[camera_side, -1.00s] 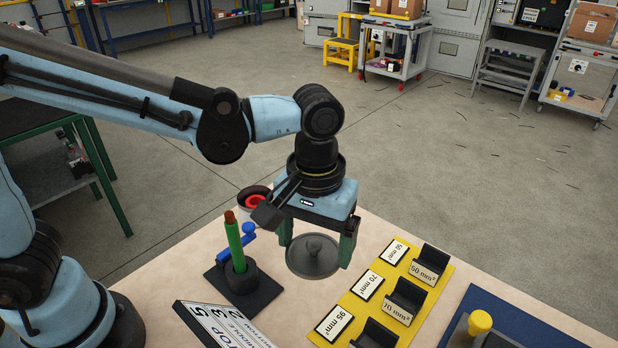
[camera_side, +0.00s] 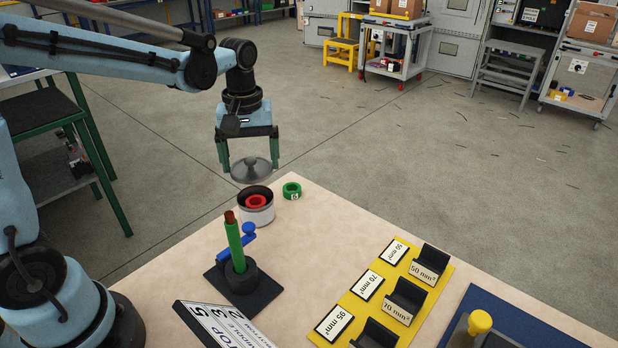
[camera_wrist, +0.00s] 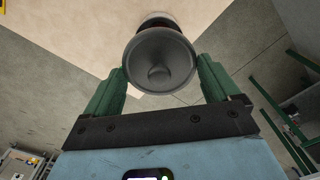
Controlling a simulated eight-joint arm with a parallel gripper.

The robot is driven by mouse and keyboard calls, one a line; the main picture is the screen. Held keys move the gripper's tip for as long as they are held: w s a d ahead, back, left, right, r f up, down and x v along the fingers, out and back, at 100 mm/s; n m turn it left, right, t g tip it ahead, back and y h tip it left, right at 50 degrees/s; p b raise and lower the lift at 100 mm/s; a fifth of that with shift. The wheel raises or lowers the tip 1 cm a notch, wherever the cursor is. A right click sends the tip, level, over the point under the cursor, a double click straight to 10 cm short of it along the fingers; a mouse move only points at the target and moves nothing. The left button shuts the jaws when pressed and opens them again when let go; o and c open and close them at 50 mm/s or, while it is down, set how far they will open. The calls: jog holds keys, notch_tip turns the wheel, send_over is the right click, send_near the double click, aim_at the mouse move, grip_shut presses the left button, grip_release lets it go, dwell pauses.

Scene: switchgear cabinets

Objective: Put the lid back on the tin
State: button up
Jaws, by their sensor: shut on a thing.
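The lid (camera_side: 251,170) is a grey round disc with a small knob on top. My gripper (camera_side: 250,162) is shut on the lid, with one green finger on each side of it. The lid also fills the middle of the wrist view (camera_wrist: 159,60). The tin (camera_side: 257,214) is white with a dark rim and stands open on the table's far left corner. A red ring (camera_side: 256,202) shows inside it. The lid hangs above the tin, apart from it and a little towards the back. In the wrist view the lid hides most of the tin (camera_wrist: 156,18).
A green ring (camera_side: 291,190) lies just right of the tin. A green cable in a black stand (camera_side: 246,284) with a blue handle stands in front of it. A yellow board (camera_side: 352,335) with labelled black holders is at the right. The middle of the table (camera_side: 318,236) is clear.

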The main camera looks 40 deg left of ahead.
jog(key=shift+f, duration=2.85)
jog(key=shift+f, duration=0.15)
jog(key=o, duration=0.7)
jog(key=shift+o, duration=0.2)
jog(key=shift+r, duration=3.5)
